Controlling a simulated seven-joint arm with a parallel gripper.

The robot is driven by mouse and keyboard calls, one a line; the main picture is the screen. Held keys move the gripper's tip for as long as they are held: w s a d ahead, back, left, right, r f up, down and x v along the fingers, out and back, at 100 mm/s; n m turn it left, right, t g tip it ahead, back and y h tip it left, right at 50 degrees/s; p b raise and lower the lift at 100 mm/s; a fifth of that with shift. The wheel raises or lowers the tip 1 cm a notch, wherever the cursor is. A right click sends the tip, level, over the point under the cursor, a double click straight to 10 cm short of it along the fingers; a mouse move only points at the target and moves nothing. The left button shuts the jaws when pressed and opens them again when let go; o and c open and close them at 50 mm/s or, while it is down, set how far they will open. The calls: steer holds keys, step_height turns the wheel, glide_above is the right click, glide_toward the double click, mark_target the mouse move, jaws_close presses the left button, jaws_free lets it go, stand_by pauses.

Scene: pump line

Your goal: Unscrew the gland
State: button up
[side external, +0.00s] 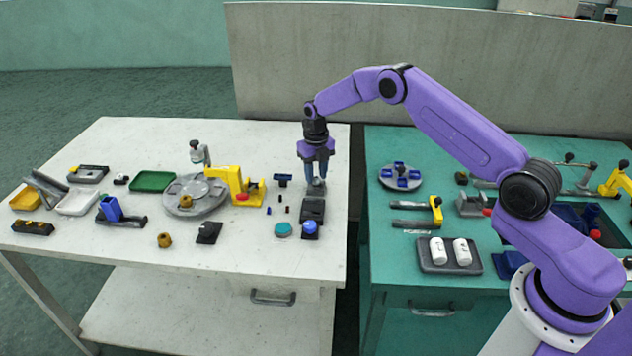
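My gripper (316,181) points straight down over the right part of the white table. Its blue fingers are low, right at the back end of a dark block (312,209). A small greyish part seems to show between the fingertips, but it is too small to tell whether they are closed on it. I cannot make out for certain which part is the gland; the fingers hide whatever stands at the back of the block. A blue round knob (309,226) on a dark base is just in front of the block.
A teal disc (283,229) and several small dark pieces lie left of the block. A yellow clamp (236,184) stands beside a grey round plate (185,208). A green tray (153,181) is farther left. The green bench (385,250) is across a gap on the right.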

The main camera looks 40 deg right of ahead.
steer(key=shift+r, duration=2)
